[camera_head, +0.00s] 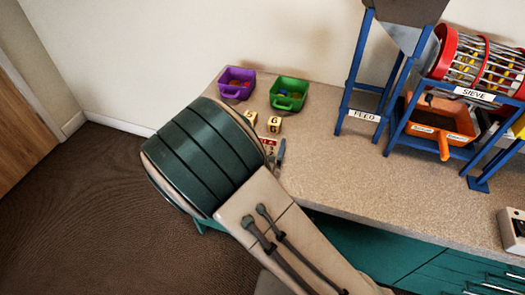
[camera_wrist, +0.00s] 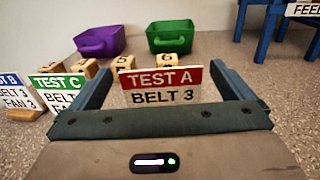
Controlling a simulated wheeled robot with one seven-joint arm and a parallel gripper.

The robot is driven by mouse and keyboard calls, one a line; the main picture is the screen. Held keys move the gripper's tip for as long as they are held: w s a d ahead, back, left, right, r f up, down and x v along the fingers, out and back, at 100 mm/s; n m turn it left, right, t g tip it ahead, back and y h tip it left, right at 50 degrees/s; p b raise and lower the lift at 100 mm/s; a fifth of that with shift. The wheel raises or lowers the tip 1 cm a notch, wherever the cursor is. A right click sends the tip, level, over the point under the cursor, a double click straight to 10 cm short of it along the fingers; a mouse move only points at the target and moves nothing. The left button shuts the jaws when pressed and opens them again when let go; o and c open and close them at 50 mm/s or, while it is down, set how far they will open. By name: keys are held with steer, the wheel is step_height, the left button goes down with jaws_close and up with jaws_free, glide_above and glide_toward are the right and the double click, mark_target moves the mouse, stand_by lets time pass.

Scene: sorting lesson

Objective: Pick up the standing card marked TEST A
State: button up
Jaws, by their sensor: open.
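The TEST A card (camera_wrist: 160,86) stands upright in the wrist view, with a red top band and "BELT 3" below. My gripper (camera_wrist: 160,78) is open, with one blue finger on each side of the card; I cannot tell whether either touches it.
The green TEST C card (camera_wrist: 58,88) and a blue TEST B card (camera_wrist: 14,90) stand to the left. Lettered wooden blocks (camera_head: 274,124) are behind. Purple bin (camera_head: 237,83) and green bin (camera_head: 289,94) stand farther back. The FEED stand (camera_head: 362,115) and SIEVE machine (camera_head: 474,95) are right. The middle counter is clear.

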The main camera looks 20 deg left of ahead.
steer(key=w, duration=0.3)
steer(key=c, duration=1)
steer(key=shift+r+p, duration=0.65)
steer(key=shift+r, duration=0.2)
steer(key=s+d+r+p, duration=0.6)
steer(key=d+r+p, duration=0.1)
steer(key=r+p, duration=0.2)
steer(key=shift+s+p, duration=0.2)
steer(key=shift+p, duration=0.55)
